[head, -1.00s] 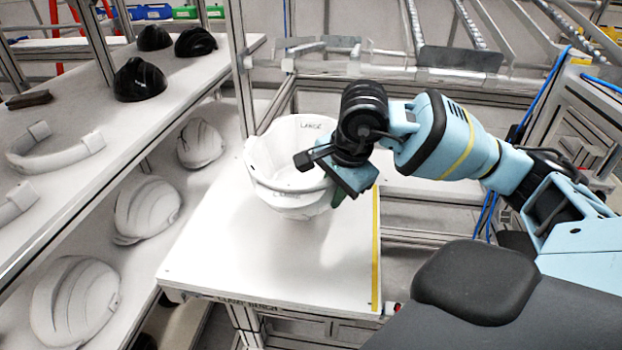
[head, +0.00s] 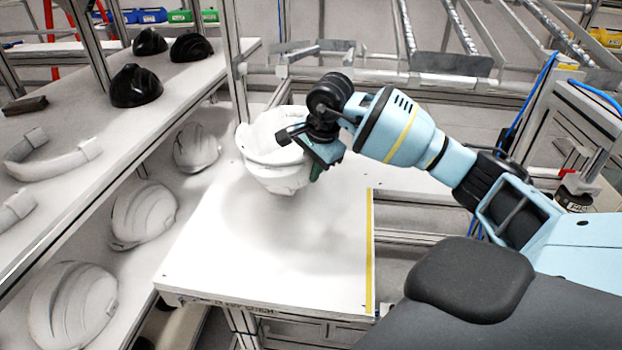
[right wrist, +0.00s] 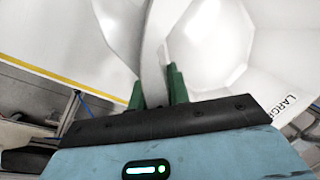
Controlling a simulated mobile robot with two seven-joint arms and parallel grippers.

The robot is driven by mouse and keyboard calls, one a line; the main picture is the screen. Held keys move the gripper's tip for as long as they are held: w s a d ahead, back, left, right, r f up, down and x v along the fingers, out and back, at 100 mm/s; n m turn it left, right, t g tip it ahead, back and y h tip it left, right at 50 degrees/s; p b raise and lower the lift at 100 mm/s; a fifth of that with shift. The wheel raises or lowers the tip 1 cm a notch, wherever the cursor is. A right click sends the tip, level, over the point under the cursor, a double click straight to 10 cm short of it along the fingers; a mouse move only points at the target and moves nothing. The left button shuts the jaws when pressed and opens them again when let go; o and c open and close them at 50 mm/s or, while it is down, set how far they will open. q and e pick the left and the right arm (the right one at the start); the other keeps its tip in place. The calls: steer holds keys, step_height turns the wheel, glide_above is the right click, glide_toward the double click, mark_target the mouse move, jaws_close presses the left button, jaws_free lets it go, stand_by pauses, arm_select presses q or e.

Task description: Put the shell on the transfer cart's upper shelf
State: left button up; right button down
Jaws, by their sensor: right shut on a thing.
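The white helmet shell (head: 272,170) is above the white bench top, with a soft shadow below and to its right. My right gripper (head: 312,168) is at the shell's right rim. In the right wrist view its green fingers (right wrist: 158,88) are shut on the shell's rim (right wrist: 152,60), one finger on each side. The shell's inside, with the letters "LARGE", shows there too (right wrist: 235,60). The arm hides part of the shell's right side in the head view. My left gripper is not in view. I cannot make out the transfer cart with certainty.
The bench top (head: 290,265) with a yellow edge strip (head: 370,250) is otherwise clear. A rack at left holds black shells (head: 136,86) above and several white shells (head: 143,214) below. Metal frames and roller rails (head: 440,80) stand behind.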

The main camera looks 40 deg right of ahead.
steer(key=shift+s+x, duration=0.15)
steer(key=shift+x, duration=0.7)
steer(key=shift+s+x, duration=0.15)
steer(key=shift+x, duration=0.7)
steer(key=shift+f, duration=0.1)
steer(key=shift+f, duration=0.15)
steer(key=c, duration=1.3)
jaws_free()
steer(key=v, duration=1.2)
steer(key=shift+s+p, duration=0.1)
steer(key=shift+p, duration=0.25)
